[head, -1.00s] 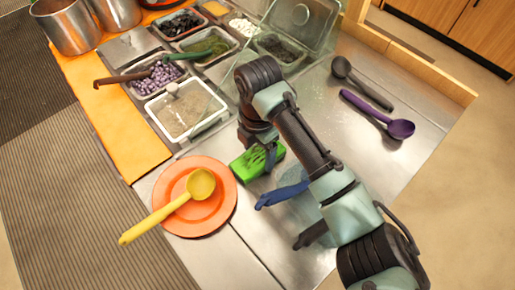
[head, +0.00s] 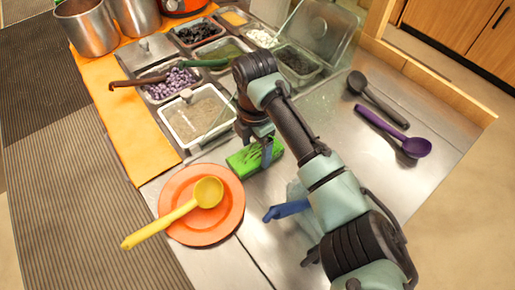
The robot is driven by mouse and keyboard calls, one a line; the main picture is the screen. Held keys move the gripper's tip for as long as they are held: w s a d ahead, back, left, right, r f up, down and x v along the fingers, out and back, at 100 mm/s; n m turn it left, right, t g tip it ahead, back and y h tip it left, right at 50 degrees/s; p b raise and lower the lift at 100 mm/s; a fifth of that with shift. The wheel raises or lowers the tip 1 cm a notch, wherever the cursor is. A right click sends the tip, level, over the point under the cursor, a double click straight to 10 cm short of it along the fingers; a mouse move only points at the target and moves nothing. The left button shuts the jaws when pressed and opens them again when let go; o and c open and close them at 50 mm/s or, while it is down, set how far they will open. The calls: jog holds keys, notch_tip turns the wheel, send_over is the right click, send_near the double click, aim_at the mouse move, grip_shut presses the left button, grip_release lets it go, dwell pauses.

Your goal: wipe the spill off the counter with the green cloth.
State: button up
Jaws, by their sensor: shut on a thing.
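The green cloth (head: 243,161) is a bright green block-like shape on the steel counter (head: 340,115), between the orange plate and the topping trays. My gripper (head: 264,151) points down over it and is shut on it. The arm hides part of the fingers and some counter. I cannot tell whether the cloth presses on the counter or hangs just above it. A pale, bluish translucent patch (head: 298,192) shows beside my arm, right of the cloth. It is partly hidden, and I cannot tell if it is the spill.
A blue utensil (head: 288,210) lies close to my arm. The orange plate (head: 174,190) holds a yellow scoop (head: 207,193). A white-rimmed tray (head: 197,116) stands behind the cloth. Purple (head: 415,147) and dark (head: 375,100) spoons lie at the right, with bare counter around them.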

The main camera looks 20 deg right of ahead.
jog(key=shift+a, duration=0.1)
notch_tip(320, 180, up, 8)
jog(key=p, duration=0.7)
dwell(0.8)
